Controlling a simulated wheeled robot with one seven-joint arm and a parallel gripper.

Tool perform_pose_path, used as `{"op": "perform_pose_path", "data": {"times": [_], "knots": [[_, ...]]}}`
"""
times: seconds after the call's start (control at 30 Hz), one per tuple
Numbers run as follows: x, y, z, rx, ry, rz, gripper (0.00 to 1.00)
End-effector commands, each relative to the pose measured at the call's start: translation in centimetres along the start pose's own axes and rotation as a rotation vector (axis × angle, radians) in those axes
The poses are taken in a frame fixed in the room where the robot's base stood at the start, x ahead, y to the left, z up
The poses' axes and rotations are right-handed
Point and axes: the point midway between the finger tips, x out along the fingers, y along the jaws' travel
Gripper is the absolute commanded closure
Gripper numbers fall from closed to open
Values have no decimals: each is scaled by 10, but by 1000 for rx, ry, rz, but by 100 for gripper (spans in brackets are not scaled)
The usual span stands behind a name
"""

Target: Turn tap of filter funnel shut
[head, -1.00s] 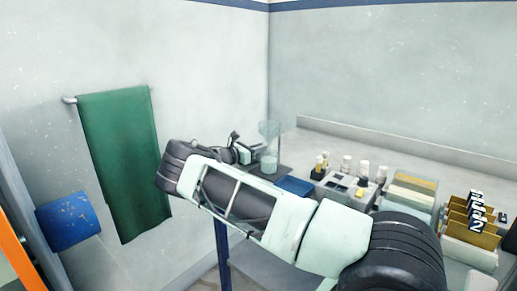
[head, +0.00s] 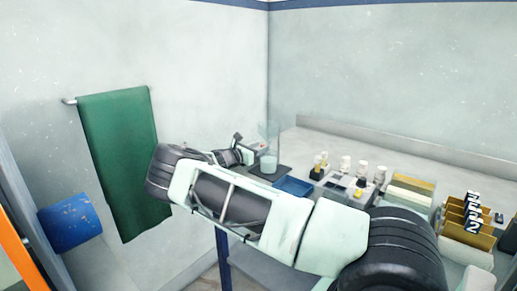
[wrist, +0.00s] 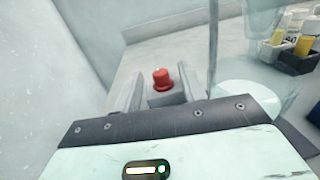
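The filter funnel (head: 269,162) is a clear vessel with pale liquid low in it, on a dark base by the room's corner. In the wrist view its clear wall (wrist: 246,75) fills the right side. A red knob (wrist: 162,79), which looks like the tap, shows between and just beyond my fingertips. My gripper (wrist: 160,86) is open, with a finger to each side of the knob and a gap visible around it. Contact cannot be made out. In the head view my gripper (head: 245,154) is small, just left of the funnel, and the tap is not clear.
A blue tray (head: 294,186) lies right of the funnel. Several white-capped bottles (head: 345,164) and a rack with gold panels (head: 470,222) stand farther right on the bench. A green towel (head: 122,160) hangs on the left wall. The bench behind the bottles is clear.

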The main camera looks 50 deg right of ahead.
Motion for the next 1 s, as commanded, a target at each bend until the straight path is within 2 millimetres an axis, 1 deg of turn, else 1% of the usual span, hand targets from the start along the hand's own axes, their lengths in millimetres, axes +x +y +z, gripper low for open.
{"op": "perform_pose_path", "data": {"times": [0.2,0.27,0.37,0.47,0.8,0.9,1.0], "knots": [[-2,0,0,0,1,0,59],[-6,0,-1,0,1,1,59],[-20,1,-2,0,1,2,59],[-40,1,-2,1,1,3,59],[-120,1,-2,1,3,3,59],[-140,1,-2,1,1,2,59],[-156,0,-1,1,1,2,59]]}}
